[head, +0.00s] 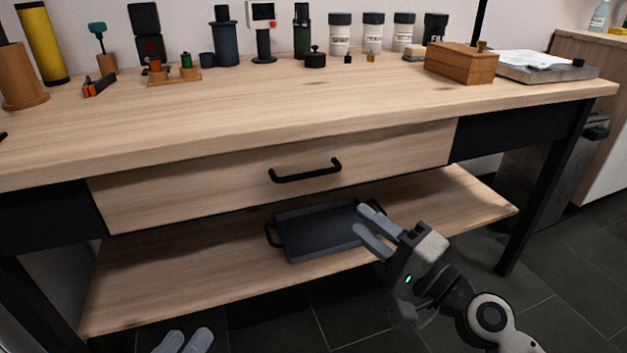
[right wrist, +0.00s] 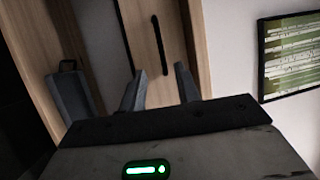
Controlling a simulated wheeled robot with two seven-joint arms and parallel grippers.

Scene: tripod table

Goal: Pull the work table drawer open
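The work table (head: 230,110) has a light wood top and a wide wooden drawer (head: 220,190) in its front. The drawer looks shut, with a black bar handle (head: 305,172) across its middle. My right gripper (head: 368,226) is open and empty, in front of the table, below and to the right of the handle in the head view. In the right wrist view the handle (right wrist: 159,45) shows beyond the two open fingers (right wrist: 160,92), apart from them. Only the fingertips of my left gripper (head: 184,341) show at the bottom edge, apart from the table.
A dark tray (head: 315,247) with handles sits on the lower shelf (head: 180,268), behind my right gripper. Several bottles, tools and a wooden box (head: 460,66) stand along the back of the table top. A dark table leg (head: 545,180) stands at right. The drawer front is unobstructed.

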